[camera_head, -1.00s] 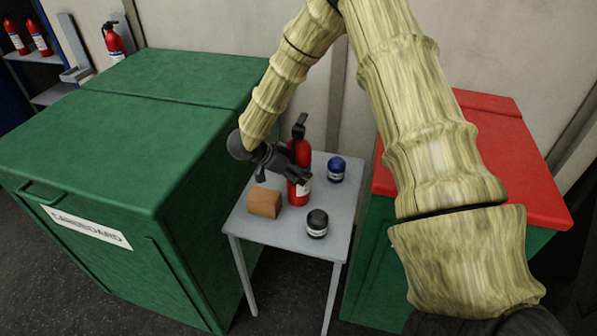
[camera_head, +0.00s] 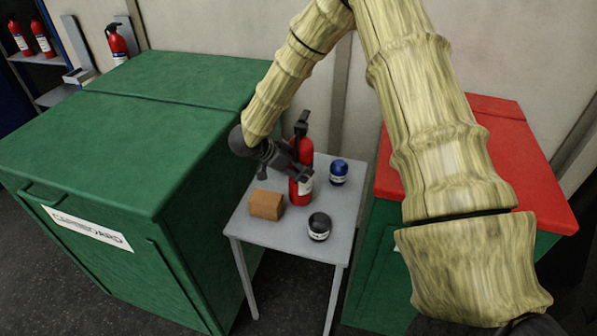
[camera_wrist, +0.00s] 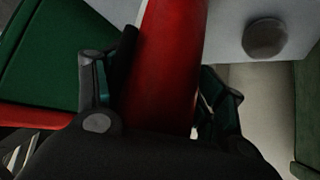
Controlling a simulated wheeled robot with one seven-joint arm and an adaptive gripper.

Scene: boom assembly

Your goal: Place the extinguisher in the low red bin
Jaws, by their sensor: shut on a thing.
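The red extinguisher (camera_head: 301,185) with a black top stands upright at the small grey table, between a brown block and a blue-lidded jar. My gripper (camera_head: 300,172) reaches it from the left and is shut on its body. In the wrist view the red cylinder (camera_wrist: 168,70) lies between the two dark fingers. I cannot tell whether its base touches the table. A bin with a red lid (camera_head: 520,165) and green body stands at the right, partly hidden by my arm.
The grey table (camera_head: 335,255) also holds the brown block (camera_head: 266,204), a dark jar (camera_head: 319,226) and the blue-lidded jar (camera_head: 338,172). A large green cardboard bin (camera_head: 100,150) stands at the left. More extinguishers (camera_head: 117,42) are at the back left, by a wall.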

